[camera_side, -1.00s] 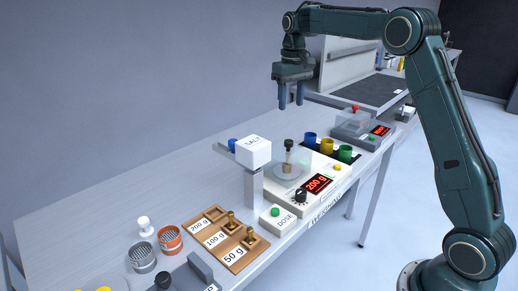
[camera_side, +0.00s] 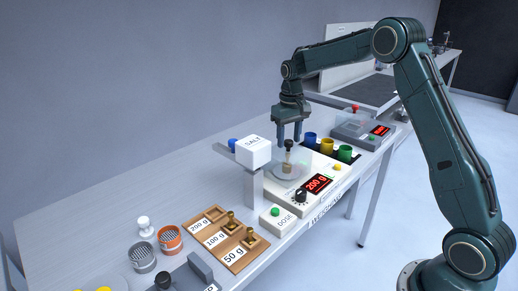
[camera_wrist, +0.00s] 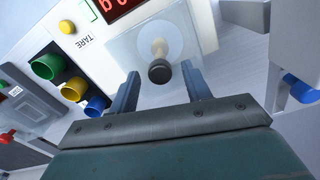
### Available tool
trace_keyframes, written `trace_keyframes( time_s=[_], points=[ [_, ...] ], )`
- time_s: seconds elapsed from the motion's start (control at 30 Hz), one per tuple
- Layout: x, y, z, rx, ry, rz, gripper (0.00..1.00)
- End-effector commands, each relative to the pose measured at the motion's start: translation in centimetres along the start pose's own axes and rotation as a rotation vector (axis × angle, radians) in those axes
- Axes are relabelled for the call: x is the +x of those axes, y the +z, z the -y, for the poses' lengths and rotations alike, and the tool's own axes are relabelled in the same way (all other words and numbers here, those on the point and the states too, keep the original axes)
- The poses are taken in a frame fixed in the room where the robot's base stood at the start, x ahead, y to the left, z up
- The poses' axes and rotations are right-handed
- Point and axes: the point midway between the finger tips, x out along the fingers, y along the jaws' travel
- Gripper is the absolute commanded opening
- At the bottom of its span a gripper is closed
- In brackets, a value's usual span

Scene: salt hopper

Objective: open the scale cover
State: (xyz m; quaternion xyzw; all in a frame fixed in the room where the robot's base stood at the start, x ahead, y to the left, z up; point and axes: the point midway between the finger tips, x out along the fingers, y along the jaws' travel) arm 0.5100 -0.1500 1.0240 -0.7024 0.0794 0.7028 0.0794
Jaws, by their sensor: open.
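The white scale (camera_side: 322,170) shows 200 g on its red display (camera_side: 317,184). Its clear cover (camera_side: 286,170) stands over the round pan; a dark knob (camera_side: 289,144) shows at its top. A brass-coloured piece (camera_side: 288,156) shows below the knob, seemingly through the clear cover. My gripper (camera_side: 289,138) points down, open, with its fingertips at about the knob's height or just above. In the wrist view the knob (camera_wrist: 159,71) appears between the two fingertips of my gripper (camera_wrist: 160,76), with space on both sides. I cannot tell whether the fingers touch it.
The white SALT hopper (camera_side: 254,150) on its post stands left of the scale. Blue, yellow and green cups (camera_side: 327,146) stand to the right. Beyond them is a grey device (camera_side: 360,130) with a red knob. A wooden weight tray (camera_side: 228,240) lies at the front left.

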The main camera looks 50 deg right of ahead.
Motion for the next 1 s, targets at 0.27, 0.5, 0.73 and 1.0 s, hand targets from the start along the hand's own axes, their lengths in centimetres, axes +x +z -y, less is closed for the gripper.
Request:
trace_keyframes(
  time_s=[0.27,0.5,0.73,1.0],
  points=[
    [0.2,0.0,0.0,0.0,0.0,-0.001,0.48],
    [0.1,0.0,0.0,0.0,0.0,-0.001,0.09],
    [0.1,0.0,-0.1,0.0,0.0,-0.001,0.0],
    [0.1,-0.9,-3.9,0.006,0.0,-0.002,0.0]
  ],
)
